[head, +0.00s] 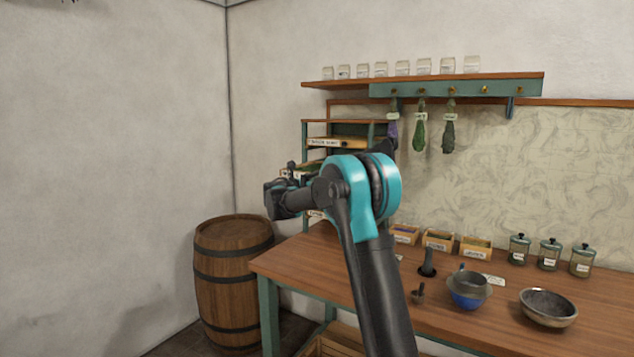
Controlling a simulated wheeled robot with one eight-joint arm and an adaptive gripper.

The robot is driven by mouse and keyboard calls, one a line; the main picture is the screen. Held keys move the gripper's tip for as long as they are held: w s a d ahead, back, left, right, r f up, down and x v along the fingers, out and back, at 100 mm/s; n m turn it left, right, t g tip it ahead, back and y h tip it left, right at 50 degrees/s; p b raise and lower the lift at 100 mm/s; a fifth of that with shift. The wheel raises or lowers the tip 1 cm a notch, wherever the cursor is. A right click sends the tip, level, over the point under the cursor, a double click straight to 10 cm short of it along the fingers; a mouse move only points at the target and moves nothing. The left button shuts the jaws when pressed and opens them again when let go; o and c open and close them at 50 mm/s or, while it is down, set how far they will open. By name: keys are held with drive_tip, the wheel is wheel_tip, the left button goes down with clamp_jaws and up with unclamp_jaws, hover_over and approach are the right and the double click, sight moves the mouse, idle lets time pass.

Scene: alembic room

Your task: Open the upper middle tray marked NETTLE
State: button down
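A drying rack (304,134) with teal posts and stacked wooden trays stands at the back left of the bench. An upper tray (326,144) has a pale label on its front, too small to read surely. Just below it, another tray front (314,169) with a label is partly covered by my wrist. I cannot tell which tray is marked NETTLE. My gripper (272,200) is at the left of the rack, in front of its middle levels and seen from behind and the side. Its fingers are too dark and small to tell open or shut. My arm hides the rack's lower right part.
A wooden barrel (233,282) stands left of the bench (400,270). The bench holds small labelled boxes (438,241), lidded jars (550,252), a blue bowl (467,300) and a grey bowl (547,309). Herb bundles (420,132) hang under a jar shelf (450,77).

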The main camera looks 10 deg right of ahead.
drive_tip(key=c, duration=1.4)
unclamp_jaws()
drive_tip(key=shift+o, duration=0.2)
drive_tip(key=v, duration=1.2)
drive_tip(key=s+d+f+m+g+y, duration=0.3)
drive_tip(key=s+d+f+m+g, duration=0.4)
drive_tip(key=s+d+f+m, duration=0.85)
drive_tip(key=s+f+m+g+y, duration=0.1)
drive_tip(key=s+f+m+y, duration=0.1)
drive_tip(key=s+f+m, duration=0.2)
drive_tip(key=s+f+m+g+y, duration=0.1)
drive_tip(key=s+f+m+y, duration=0.2)
drive_tip(key=s+f, duration=0.7)
drive_tip(key=s+a+f+m+g+y, duration=0.1)
drive_tip(key=s+f+m+y, duration=0.2)
drive_tip(key=s, duration=1.4)
wheel_tip(320, 180, down, 5)
drive_tip(key=m, duration=0.3)
drive_tip(key=shift+s+r, duration=0.2)
drive_tip(key=shift+s, duration=0.05)
